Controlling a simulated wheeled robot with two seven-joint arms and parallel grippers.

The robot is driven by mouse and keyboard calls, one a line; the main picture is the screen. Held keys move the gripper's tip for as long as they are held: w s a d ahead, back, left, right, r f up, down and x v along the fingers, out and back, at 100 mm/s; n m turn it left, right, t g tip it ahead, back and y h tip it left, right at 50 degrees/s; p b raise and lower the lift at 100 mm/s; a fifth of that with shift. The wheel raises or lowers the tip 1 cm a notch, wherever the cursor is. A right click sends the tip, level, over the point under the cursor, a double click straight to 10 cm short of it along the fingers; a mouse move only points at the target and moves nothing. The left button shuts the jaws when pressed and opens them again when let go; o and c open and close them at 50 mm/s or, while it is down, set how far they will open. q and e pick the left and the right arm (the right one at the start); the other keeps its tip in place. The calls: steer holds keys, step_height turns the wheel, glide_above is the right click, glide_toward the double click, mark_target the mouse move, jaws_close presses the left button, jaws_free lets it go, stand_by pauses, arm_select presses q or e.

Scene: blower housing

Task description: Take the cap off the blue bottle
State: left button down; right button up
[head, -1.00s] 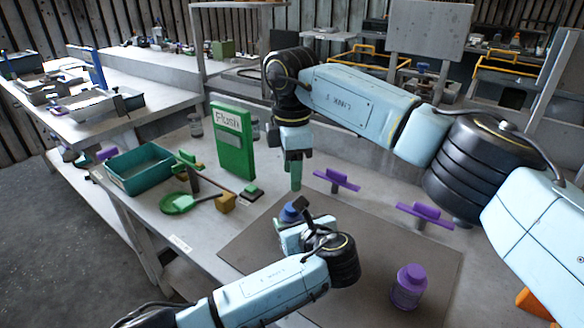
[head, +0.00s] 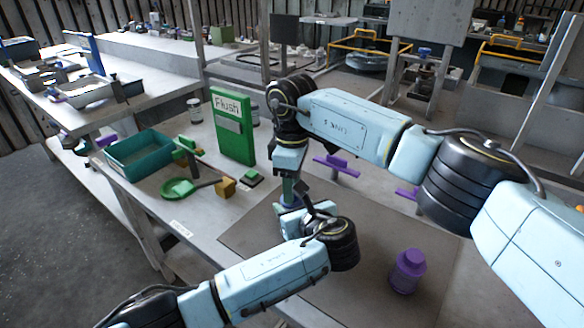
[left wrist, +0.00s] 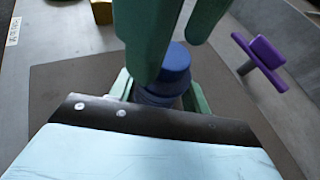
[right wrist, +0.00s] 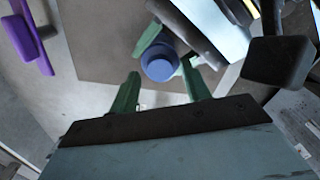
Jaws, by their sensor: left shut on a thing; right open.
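The cap also shows in the right wrist view (right wrist: 159,63). In the head view the bottle is mostly hidden by my arms. My left gripper (left wrist: 160,92) is shut on the bottle body, one green finger on each side. My right gripper (right wrist: 160,86) is open above the cap. Its fingers point down, and in the left wrist view they partly cover the cap. I cannot tell whether they touch it.
A purple bottle (head: 407,272) stands on the mat at right. A purple fixture (head: 336,165) is behind the mat. A teal bin (head: 112,160), a green pan (head: 178,188), a yellow block (head: 225,187) and a green "Flush" box (head: 233,127) stand at left.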

steer(key=shift+f, duration=0.35)
steer(key=c, duration=1)
steer(key=n, duration=0.7)
steer(key=o, duration=1.1)
steer(key=shift+c, duration=0.2)
